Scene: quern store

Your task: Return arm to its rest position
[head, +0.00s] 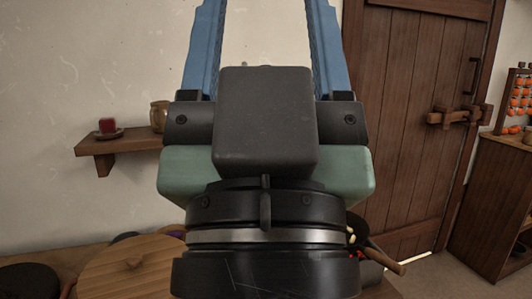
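My gripper (264,30) fills the middle of the head view, raised in front of the camera and pointing up. Its two blue fingers stand wide apart, with bare wall showing between them. The fingertips run out of the top of the picture. Nothing shows between the visible parts of the fingers. The grey and green gripper body and the dark wrist below hide much of the scene behind.
A wooden table (70,258) lies low behind my arm, bearing a round wooden piece (140,268) and dark items. A wall shelf (120,143) holds a red thing (107,126) and a jug (159,116). A shut-looking plank door (410,130) and a cabinet (492,205) with an abacus (516,100) stand right.

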